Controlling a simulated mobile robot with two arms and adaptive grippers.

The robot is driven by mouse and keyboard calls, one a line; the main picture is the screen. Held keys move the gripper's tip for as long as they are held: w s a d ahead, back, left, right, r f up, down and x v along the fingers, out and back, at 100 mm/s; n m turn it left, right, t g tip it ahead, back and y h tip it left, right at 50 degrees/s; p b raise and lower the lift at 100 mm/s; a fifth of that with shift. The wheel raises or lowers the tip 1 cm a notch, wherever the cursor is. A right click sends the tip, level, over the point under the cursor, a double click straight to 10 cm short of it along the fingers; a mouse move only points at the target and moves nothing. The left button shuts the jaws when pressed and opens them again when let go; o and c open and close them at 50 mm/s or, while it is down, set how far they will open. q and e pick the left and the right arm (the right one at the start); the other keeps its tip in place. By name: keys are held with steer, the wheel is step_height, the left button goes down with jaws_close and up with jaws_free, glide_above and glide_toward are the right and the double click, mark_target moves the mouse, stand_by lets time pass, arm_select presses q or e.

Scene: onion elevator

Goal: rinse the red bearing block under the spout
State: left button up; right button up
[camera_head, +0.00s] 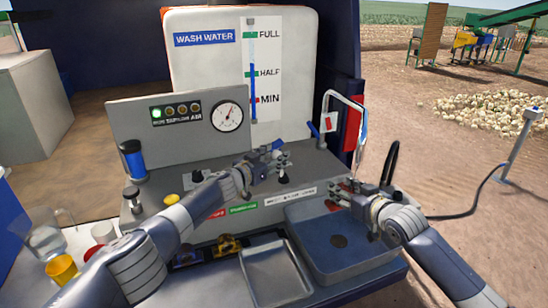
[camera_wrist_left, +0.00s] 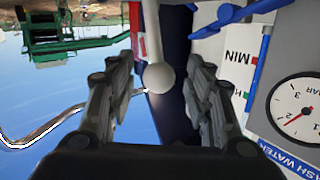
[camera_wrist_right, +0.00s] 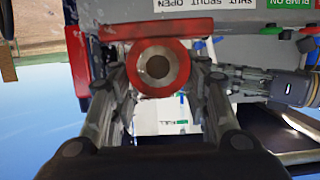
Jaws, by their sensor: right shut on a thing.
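The red bearing block (camera_wrist_right: 187,62) is a red body with a silver ring and a dark bore in the right wrist view. My right gripper (camera_head: 343,194) is shut on it and holds it above the basin (camera_head: 322,262). Only small red parts show in the head view. The spout (camera_head: 345,97) is a bright bent pipe arching behind and above the right gripper. No water stream is visible. My left gripper (camera_head: 281,160) is open above the grey console. In the left wrist view a pale ball-ended rod (camera_wrist_left: 159,77) appears between its fingers; I cannot tell whether they touch.
The wash water tank (camera_head: 205,70) and a gauge panel (camera_head: 135,110) stand behind the console. A metal tray (camera_head: 246,282) sits left of the basin. A jug (camera_head: 46,242) and cups, one yellow (camera_head: 61,270), stand at the far left.

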arm_select(q)
steer(key=shift+s+a+r, duration=0.1)
arm_select(e)
steer(key=shift+r, duration=0.15)
arm_select(q)
steer(key=shift+s+a, duration=0.25)
steer(key=shift+a, duration=0.05)
steer(key=shift+v, duration=1.15)
steer(key=f+v, duration=0.1)
steer(key=v, duration=0.7)
steer(key=shift+s+r, duration=0.3)
steer(key=shift+r, duration=0.15)
steer(key=shift+a, duration=0.1)
arm_select(e)
steer(key=shift+s+a+r+p, duration=0.1)
steer(key=shift+s+a+p, duration=0.65)
steer(key=shift+s+p, duration=0.25)
arm_select(q)
step_height(320, 180, up, 5)
steer(key=p, duration=0.2)
steer(key=shift+f+p, duration=0.15)
steer(key=shift+p, duration=0.15)
arm_select(e)
steer(key=s+a, duration=0.2)
steer(key=s, duration=0.1)
steer(key=s+a, duration=0.1)
steer(key=shift+s, duration=0.35)
